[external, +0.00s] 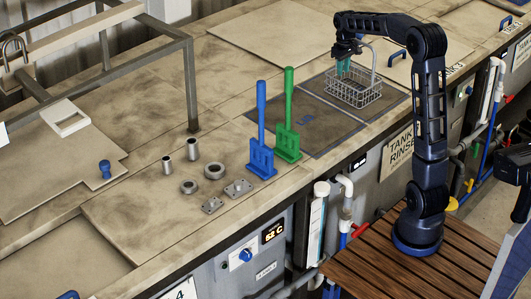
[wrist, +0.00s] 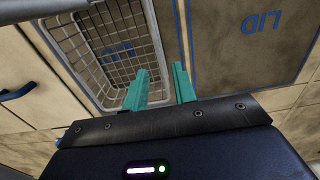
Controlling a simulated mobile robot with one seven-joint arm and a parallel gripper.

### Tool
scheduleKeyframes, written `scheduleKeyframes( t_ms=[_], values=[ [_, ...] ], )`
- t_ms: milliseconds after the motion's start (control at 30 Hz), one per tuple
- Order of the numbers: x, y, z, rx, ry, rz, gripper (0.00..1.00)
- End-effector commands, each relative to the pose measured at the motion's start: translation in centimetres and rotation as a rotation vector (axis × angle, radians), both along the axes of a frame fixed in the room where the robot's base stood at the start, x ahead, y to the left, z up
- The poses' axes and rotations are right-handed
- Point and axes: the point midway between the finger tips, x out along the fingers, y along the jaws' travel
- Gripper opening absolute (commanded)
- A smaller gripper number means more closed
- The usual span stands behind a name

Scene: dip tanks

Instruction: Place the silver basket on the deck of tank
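The silver wire basket (external: 355,90), with a tall looped handle, stands upright over the right-hand of two dark panels in the deck. It also shows in the wrist view (wrist: 117,42), at upper left. My gripper (external: 345,69) is at the basket's left side, with its teal fingers pointing down. In the wrist view my gripper (wrist: 161,68) is open, with a gap between the fingers. The basket's near-right rim runs toward this gap; I cannot tell whether the fingers touch it. The tank deck (external: 245,62) is a stained beige surface.
A dark lid panel (wrist: 250,50) marked LID lies beside the basket. Several metal parts, including a ring (external: 214,171), lie farther left. The deck behind the racks is clear.

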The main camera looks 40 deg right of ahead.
Motion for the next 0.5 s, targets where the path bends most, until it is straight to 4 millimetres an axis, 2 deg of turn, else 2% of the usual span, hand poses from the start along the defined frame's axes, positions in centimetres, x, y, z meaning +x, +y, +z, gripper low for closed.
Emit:
scheduleKeyframes(
  t_ms=[167,267,367,500],
  values=[
    [-0.1,0.1,1.2,-0.001,-0.003,0.0,0.27],
    [-0.7,0.8,1.8,-0.005,-0.01,0.001,0.27],
    [-2.2,2.5,2.8,-0.012,-0.028,0.004,0.27],
    [-5.4,5.7,4.4,-0.026,-0.067,0.005,0.27]
  ],
)
